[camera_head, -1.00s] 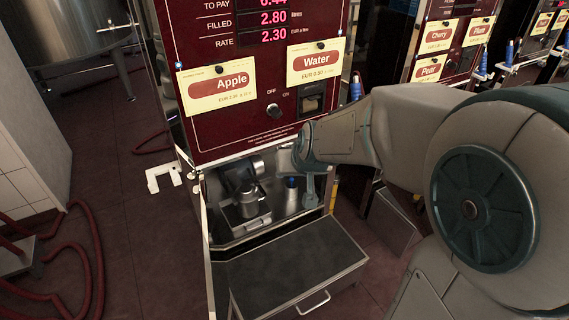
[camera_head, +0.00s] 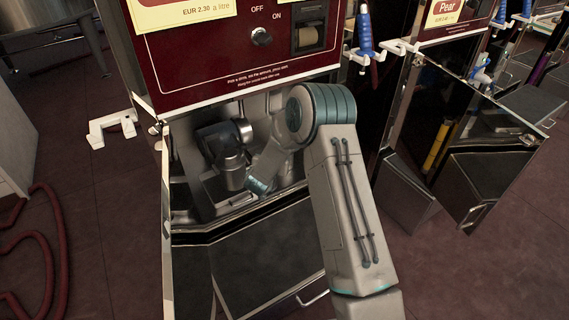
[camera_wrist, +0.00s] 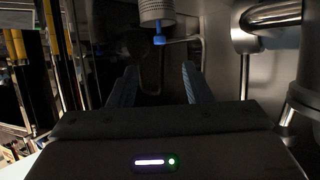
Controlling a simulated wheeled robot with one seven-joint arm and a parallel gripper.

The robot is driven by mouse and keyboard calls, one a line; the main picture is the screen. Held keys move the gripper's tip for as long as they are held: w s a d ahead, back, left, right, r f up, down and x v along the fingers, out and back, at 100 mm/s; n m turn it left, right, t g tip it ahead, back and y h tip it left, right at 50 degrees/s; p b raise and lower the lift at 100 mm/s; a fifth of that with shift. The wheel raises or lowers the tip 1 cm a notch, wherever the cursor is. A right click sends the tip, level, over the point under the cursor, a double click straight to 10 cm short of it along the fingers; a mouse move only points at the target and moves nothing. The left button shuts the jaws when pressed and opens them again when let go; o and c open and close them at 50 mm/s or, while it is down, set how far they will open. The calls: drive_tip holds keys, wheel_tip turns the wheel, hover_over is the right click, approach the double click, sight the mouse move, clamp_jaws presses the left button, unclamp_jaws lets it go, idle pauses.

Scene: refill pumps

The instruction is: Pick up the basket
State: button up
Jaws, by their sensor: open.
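In the wrist view, a pale grey perforated cylinder with a blue knob appears to be the basket (camera_wrist: 157,11). It shows at the top edge and is partly cut off. My gripper (camera_wrist: 157,76) is open and empty. Its two fingers point towards the cylinder, with the blue knob just beyond the gap between them and apart from them. In the head view my arm reaches into the steel recess (camera_head: 205,205) under the red pump panel (camera_head: 215,62). The arm hides the basket there, and I cannot make out my fingers.
A dark drawer-like box (camera_head: 262,260) stands before the recess. Steel pipework (camera_wrist: 268,16) lies close on the right in the wrist view. A white bracket (camera_head: 110,126) sticks out left of the pump. A second pump (camera_head: 420,190) stands right. Red hoses (camera_head: 60,235) lie on the floor.

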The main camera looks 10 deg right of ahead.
drive_tip(key=shift+r+b+x, duration=0.15)
drive_tip(key=shift+b+x, duration=1.15)
drive_tip(key=shift+x, duration=2.15)
drive_tip(key=shift+r+b+x, duration=0.15)
drive_tip(key=shift+b+x, duration=1.15)
drive_tip(key=shift+x, duration=2.2)
drive_tip(key=shift+d, duration=0.1)
drive_tip(key=c, duration=0.9)
